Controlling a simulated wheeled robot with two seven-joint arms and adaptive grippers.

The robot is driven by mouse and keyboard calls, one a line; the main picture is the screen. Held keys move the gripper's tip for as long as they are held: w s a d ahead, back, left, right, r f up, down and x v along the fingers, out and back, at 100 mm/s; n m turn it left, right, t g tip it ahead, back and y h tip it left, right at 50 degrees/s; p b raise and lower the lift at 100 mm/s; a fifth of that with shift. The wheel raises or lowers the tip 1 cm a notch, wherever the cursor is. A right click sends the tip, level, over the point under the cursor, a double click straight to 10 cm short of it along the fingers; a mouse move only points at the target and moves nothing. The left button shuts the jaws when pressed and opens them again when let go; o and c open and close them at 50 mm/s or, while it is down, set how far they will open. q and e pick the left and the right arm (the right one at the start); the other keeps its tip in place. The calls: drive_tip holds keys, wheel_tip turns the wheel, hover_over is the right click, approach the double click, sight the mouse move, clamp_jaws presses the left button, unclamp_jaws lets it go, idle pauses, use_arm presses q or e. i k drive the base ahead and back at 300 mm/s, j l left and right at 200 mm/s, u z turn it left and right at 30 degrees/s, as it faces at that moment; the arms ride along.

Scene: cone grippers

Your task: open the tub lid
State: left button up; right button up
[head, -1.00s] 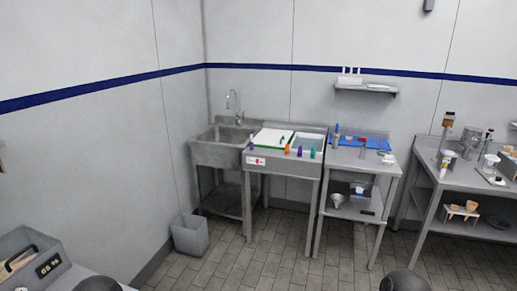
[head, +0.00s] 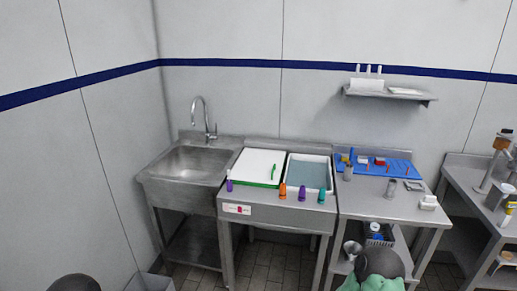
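A flat white panel with a green front edge (head: 252,163) lies on the left part of the steel bench in the head view. A thin green piece, perhaps a handle (head: 273,172), shows near its right side. I take this panel to be the lid, though I cannot tell for sure. To its right is a white-rimmed tub (head: 309,158) with a blue-grey surface inside; I cannot tell whether that is liquid or a cover.
Small purple (head: 229,182), orange (head: 283,190) and teal (head: 321,195) pieces line the bench's front edge. A steel sink (head: 188,162) stands left. A side table with a blue mat (head: 400,166) and small items stands right. A wall shelf (head: 408,95) hangs above.

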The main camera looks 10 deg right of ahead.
sight(253, 165)
drive_tip(key=i+u, duration=0.15)
drive_tip(key=i, duration=0.4)
drive_tip(key=i+l+u, duration=0.1)
drive_tip(key=i, duration=0.45)
drive_tip(key=i+l+u, duration=0.15)
drive_tip(key=i, duration=0.4)
